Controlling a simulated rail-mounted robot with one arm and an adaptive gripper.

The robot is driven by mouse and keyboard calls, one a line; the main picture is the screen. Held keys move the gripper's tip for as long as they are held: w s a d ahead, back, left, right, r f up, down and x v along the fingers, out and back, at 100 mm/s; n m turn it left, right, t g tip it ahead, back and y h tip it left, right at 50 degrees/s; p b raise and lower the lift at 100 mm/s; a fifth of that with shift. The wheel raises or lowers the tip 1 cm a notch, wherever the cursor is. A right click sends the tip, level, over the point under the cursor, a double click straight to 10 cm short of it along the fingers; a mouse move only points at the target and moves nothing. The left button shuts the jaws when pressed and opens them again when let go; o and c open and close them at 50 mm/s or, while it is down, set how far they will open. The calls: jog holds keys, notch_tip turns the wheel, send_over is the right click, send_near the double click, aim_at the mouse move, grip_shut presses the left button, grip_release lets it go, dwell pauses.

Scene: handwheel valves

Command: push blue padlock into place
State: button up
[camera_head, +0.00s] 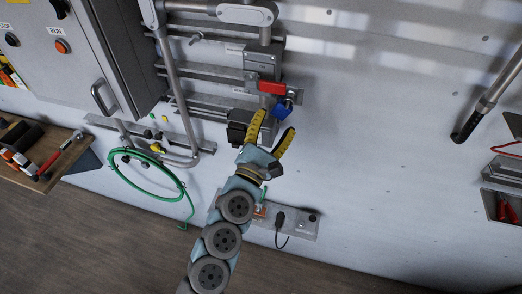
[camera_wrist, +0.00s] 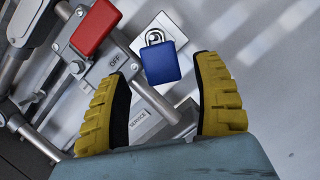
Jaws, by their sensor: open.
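The blue padlock (camera_wrist: 160,62) shows in the wrist view just beyond my gripper (camera_wrist: 165,98), between the lines of its two fingers. Its shackle loop (camera_wrist: 155,37) points away from my gripper, in front of a light plate with a dark mark. I cannot tell whether the shackle passes through a hole. In the head view the padlock (camera_head: 281,110) hangs just below and right of a red handle (camera_head: 271,88). My gripper (camera_head: 276,126) has yellow fingers spread apart with nothing between them, just below the padlock.
The red handle also shows in the wrist view (camera_wrist: 96,27), left of the padlock, near an "OFF" label. Metal pipes (camera_head: 178,85) and a grey box (camera_head: 262,60) lie to the left and above. A green hose (camera_head: 150,187) hangs lower left.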

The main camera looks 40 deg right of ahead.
jog(key=v, duration=0.8)
jog(key=shift+s+a+f, duration=0.1)
jog(key=shift+a, duration=0.05)
dwell(0.5)
